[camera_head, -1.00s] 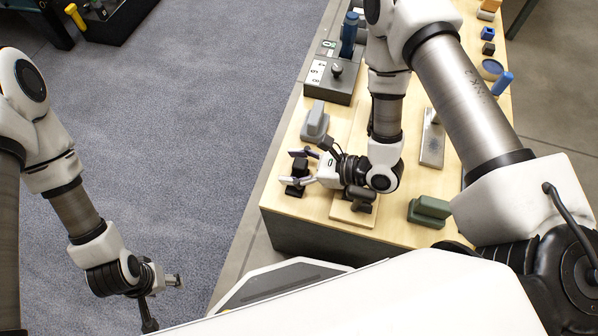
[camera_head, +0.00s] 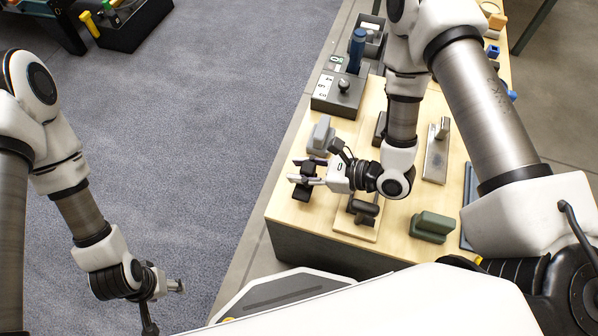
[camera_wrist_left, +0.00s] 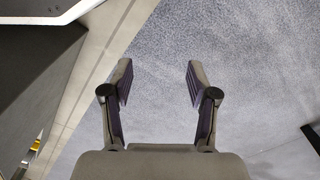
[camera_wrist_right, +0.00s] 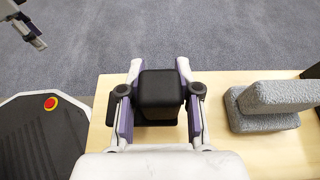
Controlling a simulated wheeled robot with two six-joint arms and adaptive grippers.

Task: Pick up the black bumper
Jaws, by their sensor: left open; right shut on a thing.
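The black bumper (camera_head: 304,184) is near the left edge of the wooden tabletop. My right gripper (camera_head: 308,173) reaches it from the right and is shut on it. In the right wrist view the bumper (camera_wrist_right: 160,93) sits between the two fingers (camera_wrist_right: 157,88), its wider black base showing below its top block. I cannot tell whether its base touches the tabletop. My left gripper (camera_head: 178,286) is open and empty, low over the carpet, away from the table. In the left wrist view its fingers (camera_wrist_left: 159,85) are apart with only carpet between them.
A grey block-shaped piece (camera_head: 321,136) stands just behind the bumper. A dark piece on a light board (camera_head: 352,226) and a green piece (camera_head: 432,227) are to the right.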

